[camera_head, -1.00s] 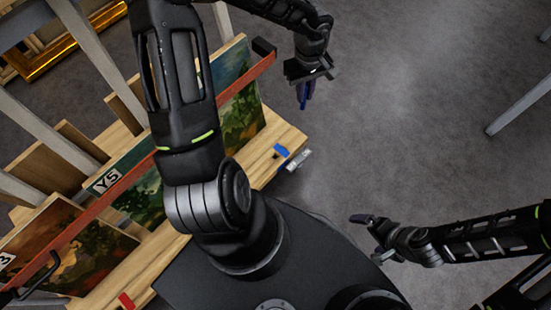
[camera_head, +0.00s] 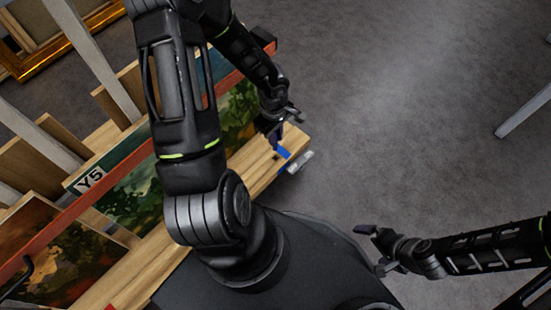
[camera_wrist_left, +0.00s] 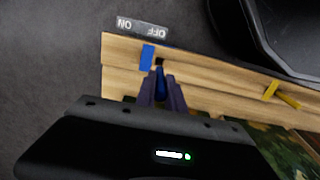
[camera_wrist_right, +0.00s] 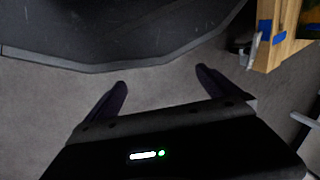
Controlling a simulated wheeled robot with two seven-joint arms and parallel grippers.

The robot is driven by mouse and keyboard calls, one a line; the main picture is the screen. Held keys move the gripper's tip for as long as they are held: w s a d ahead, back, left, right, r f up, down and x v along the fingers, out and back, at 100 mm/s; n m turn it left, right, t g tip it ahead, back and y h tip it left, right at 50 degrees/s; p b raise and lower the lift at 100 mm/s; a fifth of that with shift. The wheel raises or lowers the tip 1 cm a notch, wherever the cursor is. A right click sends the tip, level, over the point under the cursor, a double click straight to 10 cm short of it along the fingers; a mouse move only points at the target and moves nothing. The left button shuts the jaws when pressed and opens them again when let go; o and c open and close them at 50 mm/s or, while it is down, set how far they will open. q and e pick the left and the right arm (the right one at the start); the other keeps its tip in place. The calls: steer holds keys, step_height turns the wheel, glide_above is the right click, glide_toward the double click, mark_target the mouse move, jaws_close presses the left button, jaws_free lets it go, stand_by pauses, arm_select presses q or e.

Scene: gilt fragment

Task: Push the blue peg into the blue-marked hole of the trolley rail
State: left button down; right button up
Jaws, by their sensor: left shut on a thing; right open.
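The wooden trolley rail (camera_head: 258,160) runs diagonally along the trolley's near side. A blue mark (camera_head: 284,152) lies near its far end and also shows in the left wrist view (camera_wrist_left: 147,57). Beside that mark is a small dark hole (camera_wrist_left: 159,62). My left gripper (camera_head: 276,138) is over the rail, shut on the blue peg (camera_wrist_left: 161,84). The peg's tip is close to the hole; I cannot tell whether it has entered. My right gripper (camera_head: 368,240) is open and empty, away from the rail; its spread fingers show in the right wrist view (camera_wrist_right: 161,80).
A yellow mark (camera_wrist_left: 271,90) and a yellow peg (camera_wrist_left: 289,100) are further along the rail. An ON/OFF plate (camera_wrist_left: 143,27) sits at the rail's end.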

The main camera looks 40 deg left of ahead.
mark_target(276, 150)
arm_select(q)
step_height(276, 150, down, 6)
steer(key=b, duration=0.3)
steer(key=shift+b, duration=0.4)
steer(key=shift+r, duration=0.1)
step_height(276, 150, down, 4)
steer(key=b, duration=0.3)
steer(key=shift+r, duration=0.15)
steer(key=c, duration=1.4)
jaws_free()
steer(key=shift+c, duration=0.2)
